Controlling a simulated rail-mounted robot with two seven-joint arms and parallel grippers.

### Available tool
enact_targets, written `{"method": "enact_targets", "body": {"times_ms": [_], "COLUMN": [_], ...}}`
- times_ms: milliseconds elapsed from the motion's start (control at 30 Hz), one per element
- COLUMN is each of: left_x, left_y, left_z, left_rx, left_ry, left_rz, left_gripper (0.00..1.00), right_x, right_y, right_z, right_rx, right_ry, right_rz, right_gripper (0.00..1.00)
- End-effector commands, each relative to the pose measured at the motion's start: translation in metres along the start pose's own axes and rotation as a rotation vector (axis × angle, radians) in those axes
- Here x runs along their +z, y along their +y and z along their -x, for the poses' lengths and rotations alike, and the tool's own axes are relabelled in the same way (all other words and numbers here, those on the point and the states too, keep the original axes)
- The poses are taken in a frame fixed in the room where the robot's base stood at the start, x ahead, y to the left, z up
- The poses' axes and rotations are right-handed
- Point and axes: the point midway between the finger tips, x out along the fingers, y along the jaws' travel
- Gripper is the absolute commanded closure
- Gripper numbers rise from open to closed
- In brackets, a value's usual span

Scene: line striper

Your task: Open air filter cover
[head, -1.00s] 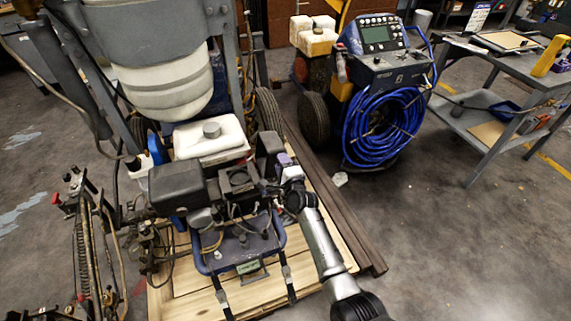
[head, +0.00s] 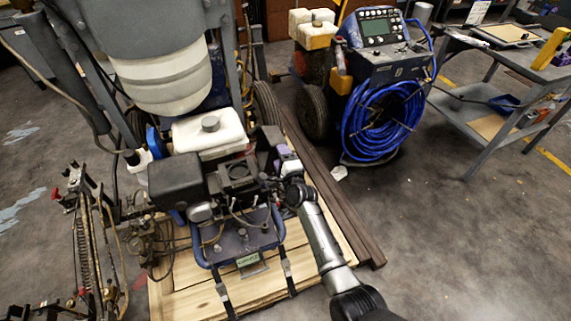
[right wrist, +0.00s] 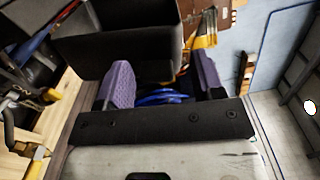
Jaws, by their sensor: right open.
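The line striper's engine sits in the middle of the head view, with a black air filter cover (head: 268,147) on its right side, beside the white tank. In the right wrist view a black box-shaped part, which looks like the cover (right wrist: 115,50), lies just beyond the fingers. My right gripper (right wrist: 165,85) is open there, with its two purple pads apart and nothing held between them. Whether a finger touches the cover cannot be told. My left gripper is not visible.
The striper stands on a wooden pallet (head: 190,292). A black engine box (head: 175,182) and a white tank (head: 207,134) are left of the cover. Dark beams (head: 345,222) lie to the right. A blue hose machine (head: 385,120) and a grey cart (head: 485,105) stand further back.

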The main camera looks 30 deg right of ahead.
Motion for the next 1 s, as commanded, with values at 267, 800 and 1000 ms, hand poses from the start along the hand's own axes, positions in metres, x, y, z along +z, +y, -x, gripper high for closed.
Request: {"method": "enact_targets", "body": {"times_ms": [267, 800, 1000], "left_x": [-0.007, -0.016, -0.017], "left_y": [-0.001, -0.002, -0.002], "left_z": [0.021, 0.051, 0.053], "left_rx": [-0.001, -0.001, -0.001], "left_ry": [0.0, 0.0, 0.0], "left_rz": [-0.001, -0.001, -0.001], "left_gripper": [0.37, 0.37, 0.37], "right_x": [0.001, 0.0, 0.0], "right_y": [-0.003, -0.001, -0.001], "right_z": [0.037, 0.125, 0.135], "right_rx": [0.004, 0.001, 0.0], "right_ry": [0.0, 0.0, 0.0], "right_rz": [-0.001, 0.0, 0.0], "right_gripper": [0.38, 0.38, 0.38]}}
